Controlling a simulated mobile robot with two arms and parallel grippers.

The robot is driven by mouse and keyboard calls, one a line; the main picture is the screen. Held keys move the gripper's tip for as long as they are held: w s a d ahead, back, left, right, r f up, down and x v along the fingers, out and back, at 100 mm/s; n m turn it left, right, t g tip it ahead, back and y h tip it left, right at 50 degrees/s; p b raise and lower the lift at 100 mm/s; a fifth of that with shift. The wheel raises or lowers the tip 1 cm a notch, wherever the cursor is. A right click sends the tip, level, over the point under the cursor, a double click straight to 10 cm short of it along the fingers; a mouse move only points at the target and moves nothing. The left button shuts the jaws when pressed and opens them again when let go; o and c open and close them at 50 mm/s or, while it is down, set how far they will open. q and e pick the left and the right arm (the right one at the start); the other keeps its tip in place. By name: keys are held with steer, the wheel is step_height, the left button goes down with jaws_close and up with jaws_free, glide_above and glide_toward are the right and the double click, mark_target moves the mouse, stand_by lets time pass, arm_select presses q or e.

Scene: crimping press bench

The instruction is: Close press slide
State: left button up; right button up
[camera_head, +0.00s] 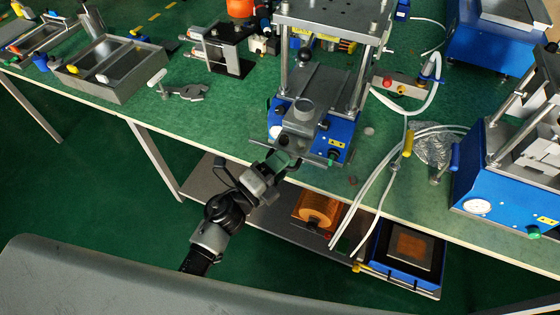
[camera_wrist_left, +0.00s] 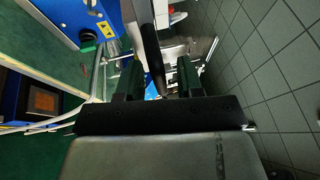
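The press (camera_head: 335,85) stands at the bench's front edge, with a blue base, steel posts and a thick top plate. Its grey slide (camera_head: 300,125) sticks out at the front, past the bench edge, with a round metal piece on it. A bar (camera_head: 318,158) runs across the slide's front end. My left gripper (camera_head: 284,164) is at this front end and hides part of it. Contact cannot be told. My right gripper is not in view.
White hoses (camera_head: 378,185) hang over the bench edge right of the press. Another blue press (camera_head: 500,180) stands at the right. A grey tray (camera_head: 112,68) and a clamp (camera_head: 185,91) lie at the left. A lower shelf (camera_head: 275,225) is under the bench.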

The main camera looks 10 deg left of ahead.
arm_select(q)
jaws_close()
steer(key=shift+w, duration=0.1)
steer(key=w+d+b, duration=0.1)
steer(key=w, duration=0.4)
steer(key=w+d+b, duration=0.1)
steer(key=w+b, duration=0.1)
steer(key=w, duration=0.4)
steer(key=w+d+b, duration=0.2)
steer(key=w, duration=0.4)
steer(key=shift+f, duration=0.1)
steer(key=shift+w+d, duration=0.1)
steer(key=shift+w, duration=0.3)
steer(key=shift+r, duration=0.2)
jaws_free()
steer(key=shift+w, duration=0.1)
steer(key=shift+f, duration=0.1)
